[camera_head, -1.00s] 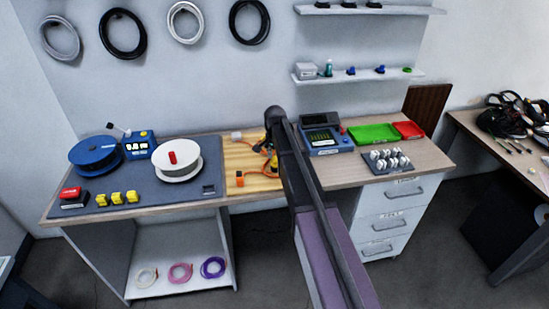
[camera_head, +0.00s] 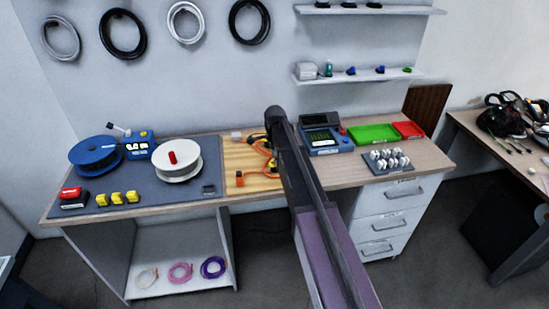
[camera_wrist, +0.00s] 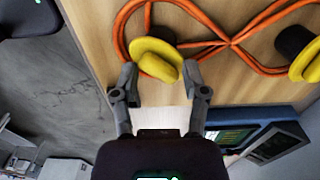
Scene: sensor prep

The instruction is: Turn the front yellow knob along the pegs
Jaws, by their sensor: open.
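The front yellow knob (camera_wrist: 152,58) stands on the wooden board (camera_wrist: 222,92) in the wrist view, the one nearer the board's edge. It looks like a wide-brimmed cap, with an orange cable looped around it. My gripper (camera_wrist: 158,72) is open, with one fingertip on each side of the knob's near part. I cannot tell whether the fingers touch it. A second yellow knob (camera_wrist: 306,62) sits farther right, beside a black round piece (camera_wrist: 294,42). In the head view my arm hides much of the board and the gripper.
A blue-framed meter (camera_head: 322,138) stands right of my arm, close to the gripper in the wrist view too (camera_wrist: 262,125). A white spool (camera_head: 185,160) stands left of the board. Green (camera_head: 372,133) and red (camera_head: 408,130) trays are farther right.

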